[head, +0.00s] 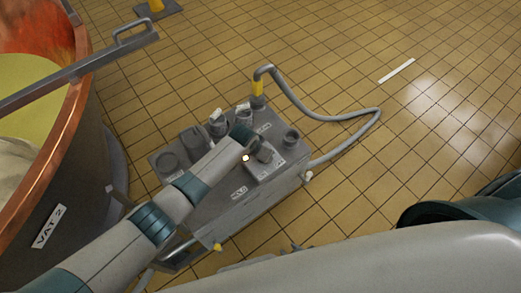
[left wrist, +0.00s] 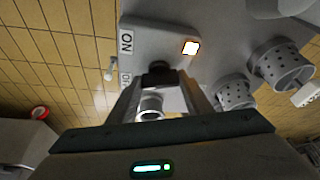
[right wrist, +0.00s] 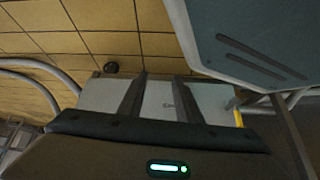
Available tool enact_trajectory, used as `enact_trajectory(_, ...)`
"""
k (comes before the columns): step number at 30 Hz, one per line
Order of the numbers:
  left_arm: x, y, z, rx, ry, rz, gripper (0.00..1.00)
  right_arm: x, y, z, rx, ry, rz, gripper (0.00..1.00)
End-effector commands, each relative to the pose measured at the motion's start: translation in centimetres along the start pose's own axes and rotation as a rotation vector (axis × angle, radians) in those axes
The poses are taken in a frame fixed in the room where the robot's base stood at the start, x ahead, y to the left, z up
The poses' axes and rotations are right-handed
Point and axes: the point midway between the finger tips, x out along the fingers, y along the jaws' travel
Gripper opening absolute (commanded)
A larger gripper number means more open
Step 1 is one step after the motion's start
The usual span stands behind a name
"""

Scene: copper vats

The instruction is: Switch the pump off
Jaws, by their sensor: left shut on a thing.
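The pump's grey switch box (head: 266,168) sits on top of the wheeled pump cart, with a lit lamp (head: 245,158) on it. The lamp also glows in the left wrist view (left wrist: 190,48). There an ON label (left wrist: 126,42) shows at the box's edge, with a second, partly readable label below it. My left gripper (left wrist: 160,88) is shut on the dark switch handle (left wrist: 158,74), which lies between its fingertips. In the head view my left arm covers part of the box. My right gripper (right wrist: 161,80) is open and empty, facing the pale cart side.
The copper vat (head: 85,75) marked VAT 2 stands at the left. A grey hose (head: 330,117) loops from the cart over the tiled floor. Perforated cups (left wrist: 280,63) stand on the cart beside my left gripper. The floor at the right is mostly clear.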

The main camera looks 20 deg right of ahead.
Motion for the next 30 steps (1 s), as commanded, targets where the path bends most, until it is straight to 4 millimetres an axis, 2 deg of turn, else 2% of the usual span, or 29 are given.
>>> enact_trajectory(3,-0.3,0.3,-0.2,-0.065,0.001,-0.024,0.23,-1.0,0.5,2.6,-0.001,-0.071,0.006,0.31)
enact_trajectory(6,-0.3,0.2,-0.2,-0.113,0.001,-0.045,0.23,-1.4,0.8,4.4,-0.001,-0.116,0.01,0.31)
enact_trajectory(12,-0.1,0.2,-0.2,-0.169,0.002,-0.069,0.23,-2.0,1.2,6.5,-0.001,-0.168,0.014,0.31)
enact_trajectory(26,-0.1,0.1,-0.2,-0.182,0.003,-0.076,0.23,-2.1,1.2,7.0,-0.002,-0.179,0.015,0.31)
enact_trajectory(27,-0.1,0.1,-0.2,-0.181,0.003,-0.076,0.55,-2.1,1.2,7.0,-0.002,-0.179,0.015,0.31)
enact_trajectory(28,-0.1,0.1,-0.2,-0.181,0.003,-0.076,0.62,-2.1,1.2,7.0,-0.002,-0.179,0.015,0.31)
enact_trajectory(30,-0.1,0.2,-0.2,-0.181,0.003,-0.075,0.64,-2.1,1.2,7.0,-0.002,-0.179,0.015,0.31)
